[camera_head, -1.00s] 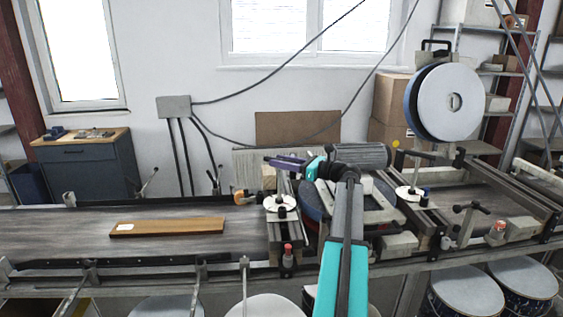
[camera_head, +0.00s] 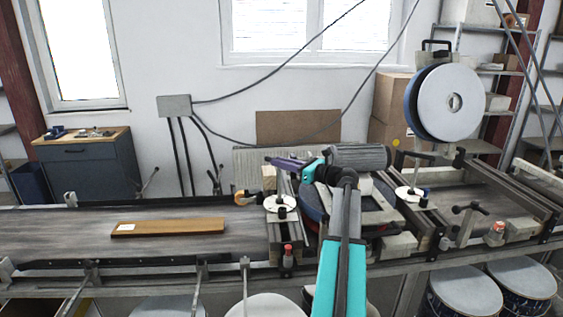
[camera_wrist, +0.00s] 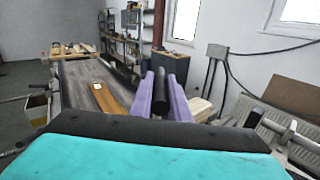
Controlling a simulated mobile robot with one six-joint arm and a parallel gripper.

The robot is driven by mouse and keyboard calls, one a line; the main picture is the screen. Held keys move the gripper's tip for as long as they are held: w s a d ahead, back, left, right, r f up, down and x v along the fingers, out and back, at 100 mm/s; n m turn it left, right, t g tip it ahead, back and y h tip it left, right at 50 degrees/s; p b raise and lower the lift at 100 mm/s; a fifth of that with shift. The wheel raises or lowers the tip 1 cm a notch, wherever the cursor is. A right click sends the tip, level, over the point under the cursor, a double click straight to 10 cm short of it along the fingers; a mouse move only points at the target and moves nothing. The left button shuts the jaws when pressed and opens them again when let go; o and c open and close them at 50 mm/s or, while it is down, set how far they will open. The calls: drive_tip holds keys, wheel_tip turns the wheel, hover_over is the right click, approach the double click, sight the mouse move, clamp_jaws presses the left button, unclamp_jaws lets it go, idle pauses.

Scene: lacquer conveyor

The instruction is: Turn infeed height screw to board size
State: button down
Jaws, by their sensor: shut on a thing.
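The infeed height screw has a white dial (camera_head: 271,202) with a black knob, at the left end of the machine above the belt in the head view. My gripper (camera_head: 283,162) reaches left from my teal and black arm, with its purple fingers above the dial. In the wrist view, my gripper (camera_wrist: 163,98) has its two purple fingers on either side of a black cylindrical handle (camera_wrist: 159,91), shut on it. How the handle joins the screw is hidden. A brown board (camera_head: 170,227) with a small white label lies flat on the belt to the left; it also shows in the wrist view (camera_wrist: 108,101).
The grey conveyor belt (camera_head: 50,232) runs left from the machine. A second white dial (camera_head: 407,194) stands to the right, below a large white disc (camera_head: 446,103). A dark rail (camera_head: 140,262) with metal brackets lines the belt's front edge.

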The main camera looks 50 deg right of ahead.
drive_tip(key=shift+h, duration=0.3)
drive_tip(key=c, duration=1.7)
unclamp_jaws()
drive_tip(key=s+b, duration=0.1)
drive_tip(key=s, duration=0.3)
drive_tip(key=s+d+b, duration=0.1)
drive_tip(key=s, duration=0.4)
drive_tip(key=s+d+b, duration=0.1)
drive_tip(key=s, duration=0.3)
drive_tip(key=shift+s+d+b, duration=0.15)
drive_tip(key=shift+s+b, duration=0.15)
